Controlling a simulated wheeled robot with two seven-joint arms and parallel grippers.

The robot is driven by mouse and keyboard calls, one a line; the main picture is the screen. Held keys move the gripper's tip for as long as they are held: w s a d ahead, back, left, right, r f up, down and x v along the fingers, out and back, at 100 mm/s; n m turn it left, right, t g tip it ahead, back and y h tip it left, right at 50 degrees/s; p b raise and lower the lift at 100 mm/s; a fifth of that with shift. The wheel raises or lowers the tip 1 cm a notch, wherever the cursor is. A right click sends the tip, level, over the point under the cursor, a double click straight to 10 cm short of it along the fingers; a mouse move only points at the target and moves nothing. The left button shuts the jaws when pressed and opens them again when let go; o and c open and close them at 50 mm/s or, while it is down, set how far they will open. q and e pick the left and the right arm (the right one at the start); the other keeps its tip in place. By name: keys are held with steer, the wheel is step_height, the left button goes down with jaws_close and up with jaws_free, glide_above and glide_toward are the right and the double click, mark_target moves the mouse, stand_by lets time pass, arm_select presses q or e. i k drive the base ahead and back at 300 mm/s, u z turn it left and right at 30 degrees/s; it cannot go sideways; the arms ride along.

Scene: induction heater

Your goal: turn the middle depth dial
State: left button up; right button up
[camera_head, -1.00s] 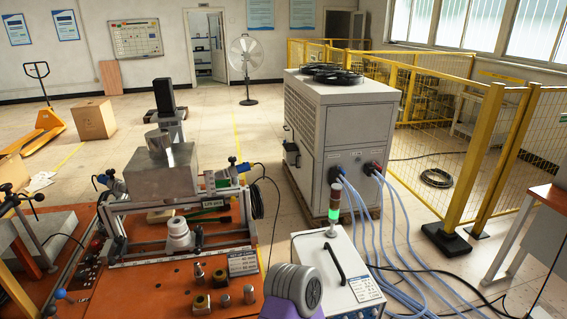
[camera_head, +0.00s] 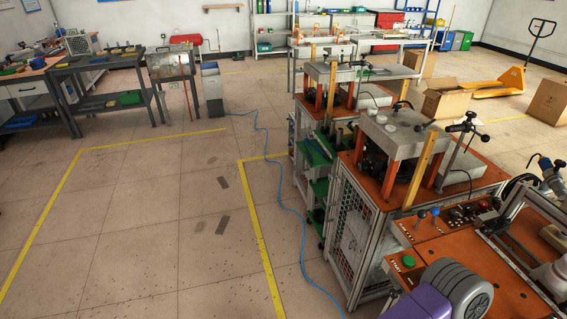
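I cannot pick out a middle depth dial for certain in the head view. The nearer press-like machine (camera_head: 400,135) stands right of centre, with small round metal parts on its grey top plate and a black-knobbed handle (camera_head: 468,126) at its right. An orange-topped control bench (camera_head: 440,250) at the lower right carries a small panel of buttons (camera_head: 462,213), a blue-knobbed lever (camera_head: 435,212) and a green button (camera_head: 409,261). A purple and grey part of my own arm shows at the bottom right edge. Neither gripper shows.
A second similar machine (camera_head: 335,75) stands behind the nearer one. A blue hose (camera_head: 281,180) lies on the floor along their left side. Open floor with yellow lines (camera_head: 258,235) fills the left. Workbenches (camera_head: 105,65) stand at the back left, cardboard boxes (camera_head: 452,100) at the right.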

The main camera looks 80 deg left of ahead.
mark_target(364, 165)
steer(key=u, duration=2.65)
steer(key=i, duration=0.6)
steer(key=u, duration=0.05)
